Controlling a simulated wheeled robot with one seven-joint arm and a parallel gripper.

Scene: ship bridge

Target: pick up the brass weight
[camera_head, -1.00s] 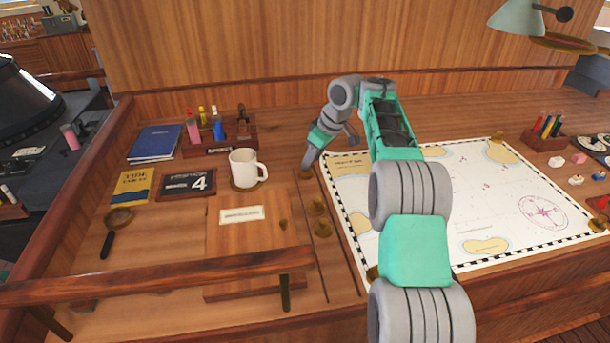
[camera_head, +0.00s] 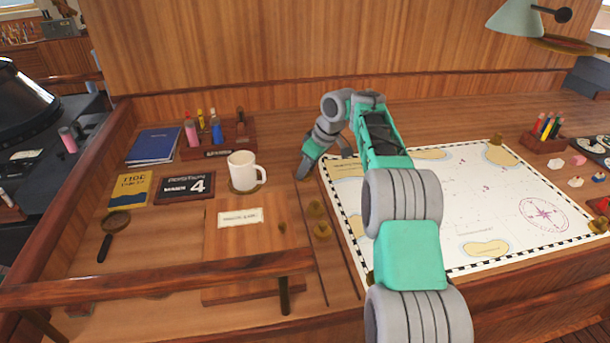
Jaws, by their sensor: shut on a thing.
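My gripper (camera_head: 305,168) is at the chart's upper left corner, right of the white mug, pointing down and to the left. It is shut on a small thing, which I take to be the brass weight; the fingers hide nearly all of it. Similar brass weights sit on the chart (camera_head: 450,205), one at its upper right corner (camera_head: 495,152) and one at its right edge (camera_head: 599,224). My arm covers the middle left of the chart. I cannot tell whether the held thing is clear of the desk.
A white mug (camera_head: 241,171) stands left of my gripper. A pen rack (camera_head: 217,140), a blue book (camera_head: 154,144) and a magnifier (camera_head: 116,222) are farther left. A wooden rail (camera_head: 150,280) crosses the front.

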